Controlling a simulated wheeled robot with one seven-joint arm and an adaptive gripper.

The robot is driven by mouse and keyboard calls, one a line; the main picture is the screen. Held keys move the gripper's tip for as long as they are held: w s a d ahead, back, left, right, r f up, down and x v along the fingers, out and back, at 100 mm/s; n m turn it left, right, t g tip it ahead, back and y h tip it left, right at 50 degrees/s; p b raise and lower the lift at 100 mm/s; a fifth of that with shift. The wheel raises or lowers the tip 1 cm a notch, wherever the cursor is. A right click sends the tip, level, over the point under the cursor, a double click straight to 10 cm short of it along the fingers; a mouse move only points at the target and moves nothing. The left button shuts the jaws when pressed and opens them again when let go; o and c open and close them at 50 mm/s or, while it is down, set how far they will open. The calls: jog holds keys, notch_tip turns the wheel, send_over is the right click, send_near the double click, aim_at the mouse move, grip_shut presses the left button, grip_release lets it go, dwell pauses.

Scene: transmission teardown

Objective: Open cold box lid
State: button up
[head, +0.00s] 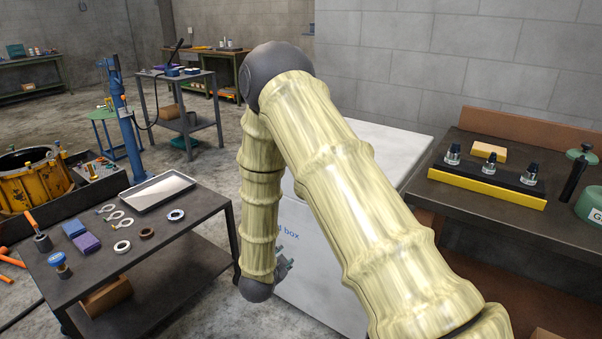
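The white cold box (318,283) stands on the floor in the middle of the head view, between the left table and the right bench. Part of the lettering "box" shows on its front. Its pale top, the lid (392,143), looks flat and closed, but my arm hides much of it and of the front. My arm crosses in front of the box and bends down at its left side. A small grey part of my gripper (284,262) shows by the lower front of the box, mostly hidden behind my arm. Its fingers cannot be made out.
A dark table (185,228) at left holds rings, a white-lined tray (157,191) and small parts. The right bench (455,197) holds a yellow-and-black rack (487,187) and a green container (592,208). A blue press (127,130) stands farther back.

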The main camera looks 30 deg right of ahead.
jog(key=w+d+r+m+g+h, duration=0.1)
jog(key=w+d+r+m+h, duration=0.15)
jog(key=r+m, duration=0.4)
jog(key=w+d+r+m+g+h, duration=0.1)
jog(key=w+d+r+m+h, duration=0.15)
jog(key=r, duration=0.65)
jog(key=w+d+r+m+g+h, duration=0.1)
jog(key=w+d+r+m, duration=0.15)
jog(key=r+m, duration=0.4)
jog(key=shift+n, duration=0.95)
jog(key=x, duration=0.6)
jog(key=w+x, duration=0.1)
jog(key=x, duration=0.2)
jog(key=shift+r, duration=0.3)
jog(key=shift+c, duration=0.2)
grip_shut()
